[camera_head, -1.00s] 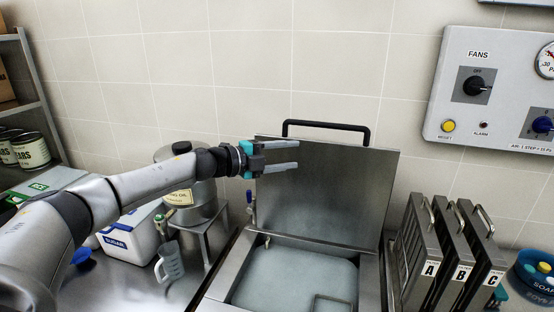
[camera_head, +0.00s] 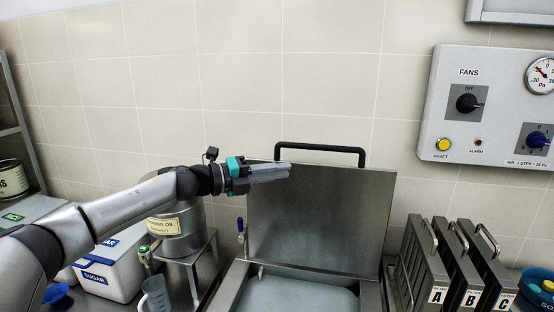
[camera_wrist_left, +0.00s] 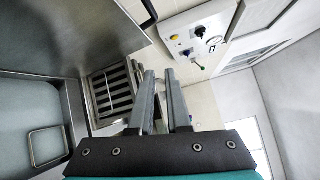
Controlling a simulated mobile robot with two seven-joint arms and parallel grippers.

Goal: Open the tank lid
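The tank lid (camera_head: 320,215) is a flat steel panel standing upright at the back of the tank (camera_head: 300,295), with a black bar handle (camera_head: 320,148) along its top edge. The tank is open and pale water shows inside. My left gripper (camera_head: 289,171) is in front of the lid's upper left part, pointing right, below the handle. In the left wrist view its two fingers (camera_wrist_left: 160,78) stand apart with nothing between them, and the lid (camera_wrist_left: 75,35) is at upper left. I cannot tell whether the gripper touches the lid. My right gripper is out of view.
Filters A, B and C (camera_head: 440,265) stand right of the tank. The fans panel (camera_head: 490,105) is on the wall above them. Left of the tank are an oil drum (camera_head: 178,230) on a stand, a sugar box (camera_head: 112,265) and a measuring jug (camera_head: 155,295).

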